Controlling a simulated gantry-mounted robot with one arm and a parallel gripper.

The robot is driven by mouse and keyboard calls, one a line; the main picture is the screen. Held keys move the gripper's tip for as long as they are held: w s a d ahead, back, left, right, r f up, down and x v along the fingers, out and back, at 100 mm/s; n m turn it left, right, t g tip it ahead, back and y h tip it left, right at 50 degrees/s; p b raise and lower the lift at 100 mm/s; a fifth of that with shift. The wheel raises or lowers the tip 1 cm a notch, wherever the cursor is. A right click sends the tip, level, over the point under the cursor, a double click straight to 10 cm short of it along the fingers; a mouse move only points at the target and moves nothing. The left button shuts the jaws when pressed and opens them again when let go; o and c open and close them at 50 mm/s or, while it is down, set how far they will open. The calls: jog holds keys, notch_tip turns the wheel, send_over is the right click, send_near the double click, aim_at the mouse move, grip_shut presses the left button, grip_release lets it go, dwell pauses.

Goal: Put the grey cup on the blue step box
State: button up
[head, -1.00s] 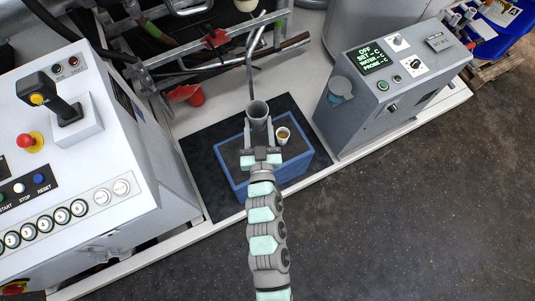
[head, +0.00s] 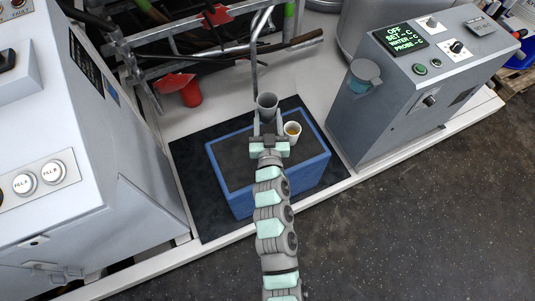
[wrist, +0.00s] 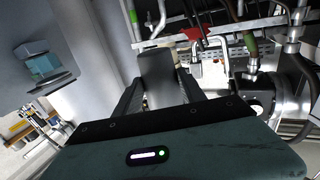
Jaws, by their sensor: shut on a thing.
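The grey cup (head: 267,102) is upright between the fingers of my gripper (head: 267,121), which is shut on it. It also shows in the wrist view (wrist: 156,66) between the two dark fingers. The blue step box (head: 268,201) has a dark top and stands on a black mat. In the head view the cup and gripper overlap the box's far part. Whether the cup's base touches the top is hard to tell, as the fingers hide it. My arm covers part of the box's front.
A grey control cabinet (head: 405,95) is to the right, a white console (head: 105,175) to the left. A metal pipe and a red funnel (head: 180,88) are behind.

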notch_tip(320, 180, down, 20)
jog(key=b, duration=0.7)
jog(key=shift+f+b, duration=0.15)
jog(key=shift+b, duration=0.25)
jog(key=shift+f, duration=0.15)
jog(key=o, duration=1.3)
